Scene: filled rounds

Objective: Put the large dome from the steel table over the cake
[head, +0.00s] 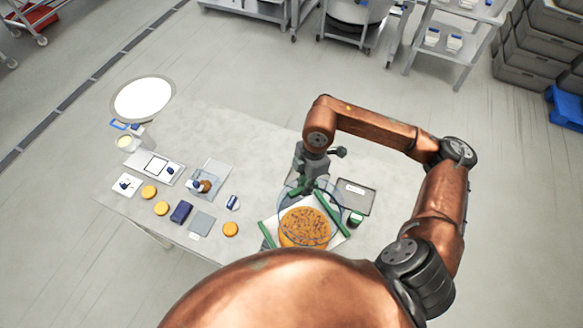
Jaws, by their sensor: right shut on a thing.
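The cake (305,228), round and orange-brown with dark specks, sits on a white board (270,229) with green strips, near the table's front edge. The large clear dome (335,200) shows as a faint bluish outline around and above the cake. My right gripper (309,188) points down and is shut on the top of the dome. I cannot tell whether the dome's rim touches the board. My left gripper is not in view.
The grey table (240,130) holds a dark tray (357,197) and a small green jar (355,219) right of the cake. Small orange rounds (149,191), a scale (154,166) and a white round plate (143,98) are left. The back middle is clear.

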